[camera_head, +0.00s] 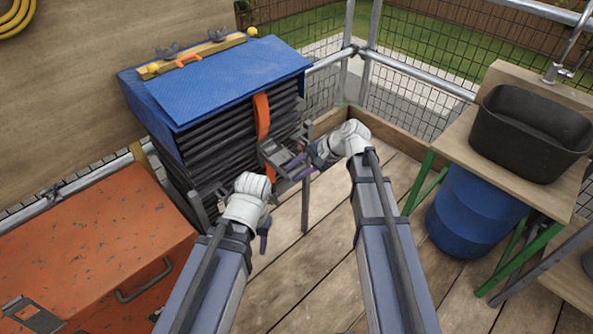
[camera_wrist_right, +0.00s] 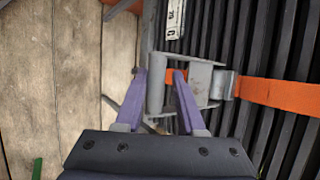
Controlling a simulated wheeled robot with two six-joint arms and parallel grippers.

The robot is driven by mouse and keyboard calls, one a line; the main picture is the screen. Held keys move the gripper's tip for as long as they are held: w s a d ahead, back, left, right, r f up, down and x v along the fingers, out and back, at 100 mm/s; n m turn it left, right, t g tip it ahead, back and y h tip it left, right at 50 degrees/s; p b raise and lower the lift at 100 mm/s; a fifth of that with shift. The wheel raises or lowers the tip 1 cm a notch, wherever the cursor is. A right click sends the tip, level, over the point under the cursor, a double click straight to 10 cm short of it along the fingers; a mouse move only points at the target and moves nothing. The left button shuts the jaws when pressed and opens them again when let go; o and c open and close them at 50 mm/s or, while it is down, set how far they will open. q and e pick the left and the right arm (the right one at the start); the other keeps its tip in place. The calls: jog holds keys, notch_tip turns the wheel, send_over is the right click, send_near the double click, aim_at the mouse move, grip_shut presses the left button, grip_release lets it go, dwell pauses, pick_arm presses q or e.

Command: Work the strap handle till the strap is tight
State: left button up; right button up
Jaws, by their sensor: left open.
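The orange strap (camera_head: 262,117) runs down the side of the stack of dark tiles (camera_head: 235,122), and the strap also shows in the right wrist view (camera_wrist_right: 275,93). The grey metal ratchet with its handle (camera_head: 273,153) sits on the strap at the stack's side. My right gripper (camera_head: 296,166) is at the ratchet. In the right wrist view its purple fingers (camera_wrist_right: 160,78) stand apart, one on each side of a grey bar of the handle (camera_wrist_right: 156,88); whether they press on it is unclear. My left gripper (camera_head: 264,232) is open and empty, lower and nearer, beside the stack.
A blue sheet (camera_head: 230,85) covers the stack, with a wooden bar (camera_head: 195,55) on top. An orange chest (camera_head: 95,250) stands at left. A bench with a black basin (camera_head: 530,130) and a blue barrel (camera_head: 470,212) are at right. The plank floor (camera_head: 320,270) between is clear.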

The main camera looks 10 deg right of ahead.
jog(key=shift+o, duration=1.2)
jog(key=p+v, duration=0.5)
jog(key=v, duration=0.2)
jog(key=shift+d+r+p, duration=0.25)
jog(key=shift+p, duration=0.1)
jog(key=shift+s, duration=0.15)
